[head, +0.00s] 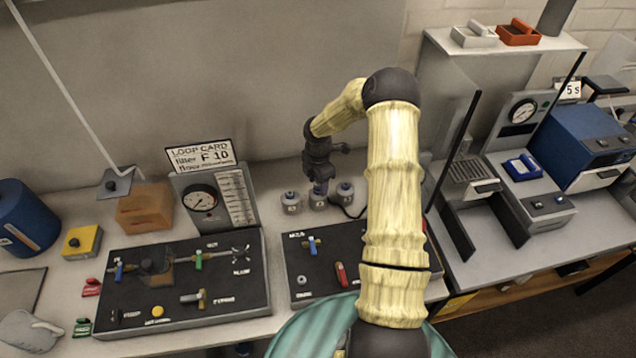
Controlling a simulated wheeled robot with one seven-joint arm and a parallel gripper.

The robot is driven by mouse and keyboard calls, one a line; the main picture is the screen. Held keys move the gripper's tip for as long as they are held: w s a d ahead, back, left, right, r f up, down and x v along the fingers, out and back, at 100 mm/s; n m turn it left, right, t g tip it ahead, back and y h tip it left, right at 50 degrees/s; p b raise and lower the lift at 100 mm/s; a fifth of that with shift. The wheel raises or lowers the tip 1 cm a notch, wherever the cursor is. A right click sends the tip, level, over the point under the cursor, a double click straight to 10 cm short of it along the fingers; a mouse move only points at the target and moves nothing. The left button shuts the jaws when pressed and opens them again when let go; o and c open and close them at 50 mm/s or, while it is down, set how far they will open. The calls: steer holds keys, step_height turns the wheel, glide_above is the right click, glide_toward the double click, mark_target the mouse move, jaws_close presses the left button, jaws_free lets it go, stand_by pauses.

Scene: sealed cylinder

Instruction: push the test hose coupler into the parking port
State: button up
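My gripper (320,181) points down at the back of the bench, at the middle one of three small grey cylindrical fittings (318,201). A small blue-grey piece shows between or just below its fingertips; I cannot tell whether the fingers are closed on it. The other fittings stand to the left (291,202) and right (345,193), both with blue-grey tops. A dark hose (352,211) curves near the right fitting. I cannot tell for sure which piece is the test hose coupler. A small round grey port-like fitting (302,281) sits on the right black panel; its label is too small to read.
The right black panel (325,262) has blue and red handles and is partly hidden by my arm. The left black panel (190,305) carries several valves.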

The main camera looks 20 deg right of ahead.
jaws_close()
steer(key=shift+r, duration=0.15)
steer(key=shift+r+p, duration=2.25)
steer(key=shift+r, duration=0.65)
steer(key=shift+a+f, duration=0.1)
